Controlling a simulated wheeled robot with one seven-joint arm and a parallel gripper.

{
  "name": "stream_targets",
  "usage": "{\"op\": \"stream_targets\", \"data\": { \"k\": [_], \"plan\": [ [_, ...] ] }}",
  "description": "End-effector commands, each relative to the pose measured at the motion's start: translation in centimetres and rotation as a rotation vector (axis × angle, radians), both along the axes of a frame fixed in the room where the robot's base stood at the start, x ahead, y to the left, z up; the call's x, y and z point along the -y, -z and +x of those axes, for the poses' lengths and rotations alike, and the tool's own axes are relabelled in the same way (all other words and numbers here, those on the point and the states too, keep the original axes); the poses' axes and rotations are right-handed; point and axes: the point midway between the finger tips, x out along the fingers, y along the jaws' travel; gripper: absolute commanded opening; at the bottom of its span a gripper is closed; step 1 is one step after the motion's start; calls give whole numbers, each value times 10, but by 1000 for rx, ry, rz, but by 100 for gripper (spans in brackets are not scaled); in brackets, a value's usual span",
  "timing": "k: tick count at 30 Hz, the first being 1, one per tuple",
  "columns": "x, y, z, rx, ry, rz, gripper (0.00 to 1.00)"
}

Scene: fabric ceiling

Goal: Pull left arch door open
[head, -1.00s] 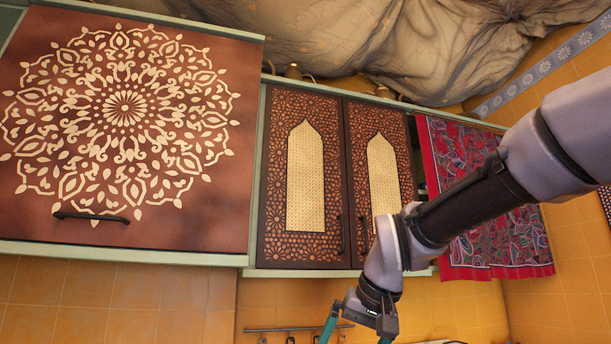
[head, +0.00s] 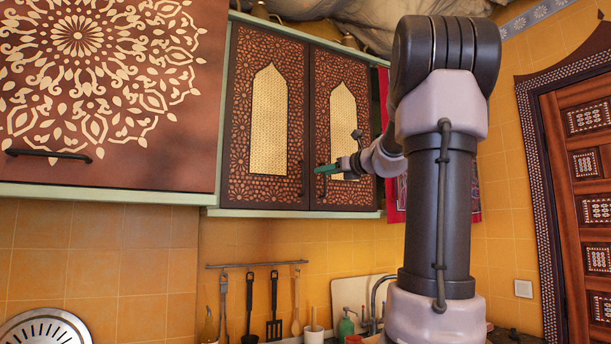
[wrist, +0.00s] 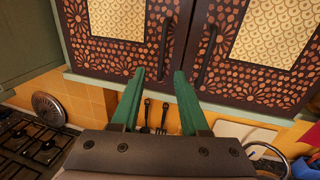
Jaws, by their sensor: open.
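The left arch door (head: 238,120) is dark brown with an orange lattice pattern and a pale arched panel, and it looks shut. Its dark vertical handle (head: 303,178) is on its right edge. In the wrist view the handle (wrist: 164,48) has its lower end framed between my fingertips. My gripper (head: 318,169) has green fingers and is open, just right of that handle in the head view. It also shows in the wrist view (wrist: 159,72), with nothing held. I cannot tell whether the fingers reach around the handle.
The matching right arch door (head: 321,100) is beside it, shut, with its own handle (wrist: 207,55) close to my right finger. A mandala-patterned cabinet (head: 110,120) is at left. Utensils hang from a rail (head: 245,265) below, above a counter with a stove (wrist: 35,140).

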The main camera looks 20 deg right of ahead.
Motion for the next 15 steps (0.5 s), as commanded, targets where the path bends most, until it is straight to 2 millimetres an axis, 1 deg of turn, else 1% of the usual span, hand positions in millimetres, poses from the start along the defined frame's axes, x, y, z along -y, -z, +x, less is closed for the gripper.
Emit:
{"op": "stream_targets", "data": {
  "k": [2, 5, 15],
  "plan": [
    [4, -3, 5, 5, 9, 27, 45],
    [1, -3, 16, 4, 8, 30, 45],
    [-14, -3, 77, 4, 7, 26, 45]
  ]
}}
